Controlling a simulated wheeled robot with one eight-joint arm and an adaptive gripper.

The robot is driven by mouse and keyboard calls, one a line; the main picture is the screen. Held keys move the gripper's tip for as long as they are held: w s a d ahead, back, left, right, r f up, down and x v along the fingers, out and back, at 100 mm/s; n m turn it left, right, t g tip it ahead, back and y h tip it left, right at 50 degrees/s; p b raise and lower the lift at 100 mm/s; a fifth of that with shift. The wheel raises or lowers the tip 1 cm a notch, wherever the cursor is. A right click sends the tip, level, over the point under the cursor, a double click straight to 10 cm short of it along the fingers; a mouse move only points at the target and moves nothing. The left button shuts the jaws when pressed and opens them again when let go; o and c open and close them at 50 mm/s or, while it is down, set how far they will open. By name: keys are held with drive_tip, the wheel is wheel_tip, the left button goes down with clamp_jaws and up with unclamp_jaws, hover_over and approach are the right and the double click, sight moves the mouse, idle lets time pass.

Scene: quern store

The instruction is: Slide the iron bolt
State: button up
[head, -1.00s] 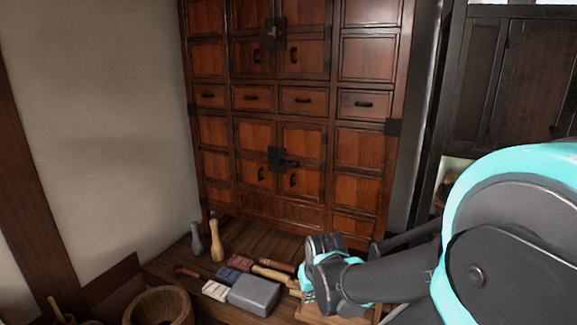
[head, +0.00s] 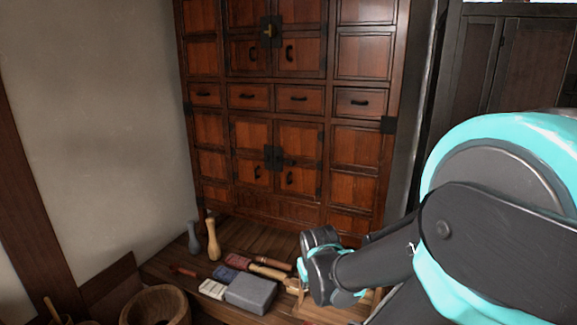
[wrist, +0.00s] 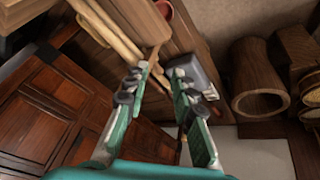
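The iron bolt (head: 288,161) appears as a small dark bar at the black iron plate (head: 273,158) on the cabinet's lower double doors, seen in the head view. It is too small to tell how far it is slid. My gripper (wrist: 158,82) is open and empty in the wrist view, its two fingers apart. In the head view my gripper is low, right of and below the lower doors and clear of the bolt, and its fingertips are mostly hidden. The wooden cabinet (head: 355,151) shows at the left of the wrist view, tilted, and I cannot make out the bolt there.
An upper iron plate with a brass-coloured piece (head: 269,31) sits on the upper doors. On the floorboards are a grey block (head: 251,293), two upright pestle-like pieces (head: 213,240) and several small tools. A wooden tub (head: 157,306) stands at lower left. A dark cupboard (head: 517,60) stands right.

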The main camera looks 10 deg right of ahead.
sight(291, 164)
drive_tip(key=shift+o, duration=0.7)
drive_tip(key=w+d+r+n+t+h, duration=0.1)
drive_tip(key=w+d+r+n+h, duration=0.1)
drive_tip(key=w, duration=0.4)
drive_tip(key=w+d+r+n+t+h, duration=0.2)
drive_tip(key=w+d+r+n, duration=0.2)
drive_tip(key=w+d+n, duration=0.1)
drive_tip(key=shift+w+r+n+t, duration=0.35)
drive_tip(key=shift+w+n, duration=0.15)
drive_tip(key=shift+w, duration=0.3)
drive_tip(key=w+a+r+n+t, duration=0.3)
drive_tip(key=w+r+n+t, duration=0.15)
drive_tip(key=w+n, duration=0.65)
drive_tip(key=w+a+r+n+t, duration=0.35)
drive_tip(key=w+r+n, duration=0.25)
drive_tip(key=w+n, duration=0.55)
drive_tip(key=shift+n+t+y, duration=0.35)
drive_tip(key=shift+n+y, duration=0.05)
drive_tip(key=shift+n, duration=0.15)
drive_tip(key=x, duration=0.9)
drive_tip(key=d+x, duration=0.1)
drive_tip(key=x, duration=0.4)
drive_tip(key=shift+w+d+f, duration=0.1)
drive_tip(key=shift+d+f, duration=0.05)
drive_tip(key=shift+f, duration=0.05)
clamp_jaws()
